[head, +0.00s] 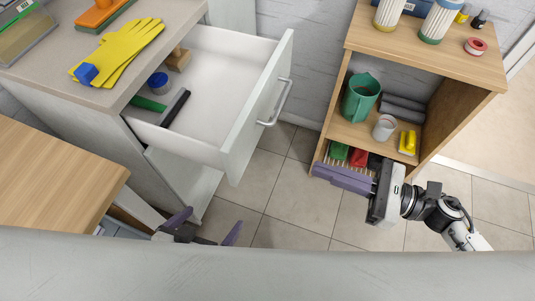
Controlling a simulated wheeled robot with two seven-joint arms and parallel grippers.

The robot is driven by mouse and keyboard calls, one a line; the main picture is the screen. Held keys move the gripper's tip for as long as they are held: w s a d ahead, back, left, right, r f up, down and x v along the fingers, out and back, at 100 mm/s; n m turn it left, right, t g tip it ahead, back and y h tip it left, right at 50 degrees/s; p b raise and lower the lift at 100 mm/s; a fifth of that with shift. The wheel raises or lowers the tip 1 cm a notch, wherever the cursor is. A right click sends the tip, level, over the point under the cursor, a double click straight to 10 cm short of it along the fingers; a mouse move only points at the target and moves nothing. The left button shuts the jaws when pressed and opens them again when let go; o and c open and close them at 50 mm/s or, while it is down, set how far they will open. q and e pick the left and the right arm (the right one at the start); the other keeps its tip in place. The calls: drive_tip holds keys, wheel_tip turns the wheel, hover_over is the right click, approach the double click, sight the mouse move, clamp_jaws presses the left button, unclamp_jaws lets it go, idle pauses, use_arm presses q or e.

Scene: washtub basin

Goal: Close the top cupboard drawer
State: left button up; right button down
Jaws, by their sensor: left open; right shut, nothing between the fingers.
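The white top drawer (232,154) is pulled well out of the grey-topped cupboard (88,100) in the head view. Its bar handle (277,103) is on the front panel, facing right. Inside the drawer are a blue round item (158,82), a black-handled item (175,107), a green item (149,104) and a wooden block (179,59). My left gripper (207,226) is open and empty, low in the picture below the drawer, apart from it. My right gripper (318,170) is shut and empty, in front of the wooden shelf unit and right of the drawer handle.
The wooden shelf unit (360,129) holds a green jug (361,98), a white cup (385,127) and several other items. Yellow gloves (123,48) lie on the counter. A wooden surface (50,180) is at left. Tiled floor (285,180) lies free between drawer and shelf.

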drive_tip(key=p, duration=0.2)
approach(247, 148)
drive_tip(key=shift+n+g, duration=0.3)
drive_tip(key=shift+n, duration=0.1)
drive_tip(key=x, duration=0.5)
drive_tip(key=shift+w+r, duration=0.15)
drive_tip(key=shift+r, duration=0.05)
drive_tip(key=shift+w+a+f, duration=0.15)
drive_tip(key=shift+w+a, duration=0.05)
drive_tip(key=shift+a, duration=0.5)
